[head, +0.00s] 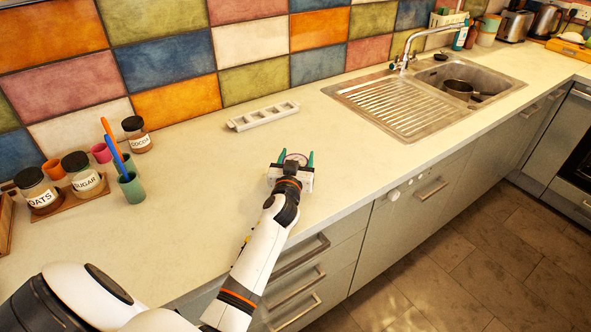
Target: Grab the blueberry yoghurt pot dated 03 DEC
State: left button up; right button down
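My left gripper (296,158) is low over the counter, near its front edge, with its green fingertips apart. A small round pot with a pale top and a purplish rim (296,157) shows between the fingertips. The gripper hides most of it, and no date or flavour can be read. I cannot tell whether the fingers touch the pot or only stand on either side of it. My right gripper is not in view.
A white tray with several square compartments (264,117) lies behind the gripper. Jars labelled oats (40,193), sugar (84,178) and cocoa (138,137), and a green cup of utensils (131,188), stand at left. The sink (430,92) is at right. The counter between is clear.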

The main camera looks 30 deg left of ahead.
pick_arm(q)
jog(key=shift+c, duration=1.8)
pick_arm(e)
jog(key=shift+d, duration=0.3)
pick_arm(q)
jog(key=shift+r, duration=0.1)
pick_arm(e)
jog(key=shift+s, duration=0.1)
